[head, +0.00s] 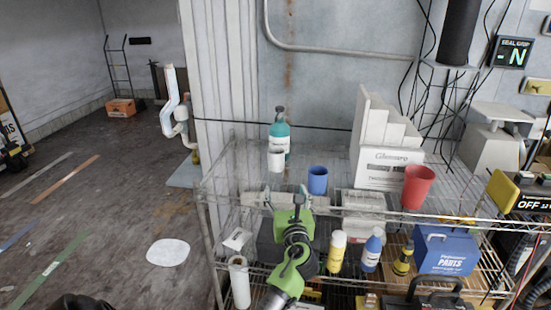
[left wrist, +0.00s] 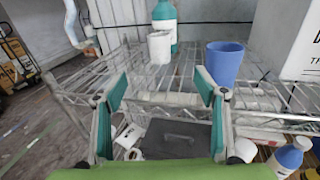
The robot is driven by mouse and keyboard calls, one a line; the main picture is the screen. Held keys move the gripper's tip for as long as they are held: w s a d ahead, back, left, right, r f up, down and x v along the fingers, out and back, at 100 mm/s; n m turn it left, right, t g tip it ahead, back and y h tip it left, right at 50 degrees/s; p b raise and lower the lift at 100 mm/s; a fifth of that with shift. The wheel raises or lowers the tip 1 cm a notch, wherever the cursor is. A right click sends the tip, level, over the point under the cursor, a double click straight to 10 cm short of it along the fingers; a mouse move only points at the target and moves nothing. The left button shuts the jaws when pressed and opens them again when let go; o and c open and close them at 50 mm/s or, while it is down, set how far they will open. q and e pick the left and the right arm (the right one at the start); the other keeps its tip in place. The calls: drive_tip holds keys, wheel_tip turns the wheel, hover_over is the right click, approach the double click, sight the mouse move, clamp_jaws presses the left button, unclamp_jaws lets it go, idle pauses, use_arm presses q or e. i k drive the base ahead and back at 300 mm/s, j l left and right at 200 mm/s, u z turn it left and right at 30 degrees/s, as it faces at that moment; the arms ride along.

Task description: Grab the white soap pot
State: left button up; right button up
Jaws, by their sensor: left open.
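The white soap pot (head: 275,160) is a small white cup-like pot standing on the top wire shelf, just in front of a teal bottle (head: 281,130). In the left wrist view the pot (left wrist: 159,48) stands upright beyond the fingertips, near the middle. My left gripper (head: 298,193) is at the front edge of the shelf, nearer to me than the pot and a little to its right. In the left wrist view its two teal-padded fingers (left wrist: 161,87) are wide apart with nothing between them. My right gripper is not in view.
A blue cup (head: 318,180) stands right of the pot. A white box (head: 388,168) and a red cup (head: 418,186) are farther right. The shelf's front rail (head: 350,212) runs under the gripper. Bottles and a blue parts box (head: 446,250) fill the lower shelf.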

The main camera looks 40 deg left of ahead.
sight(276, 160)
drive_tip(key=i+j, duration=0.15)
drive_tip(key=j, duration=0.15)
drive_tip(key=i+j, duration=0.15)
drive_tip(key=j, duration=0.2)
drive_tip(key=i+j, duration=0.15)
drive_tip(key=j, duration=0.15)
drive_tip(key=i+j, duration=0.15)
drive_tip(key=j, duration=0.2)
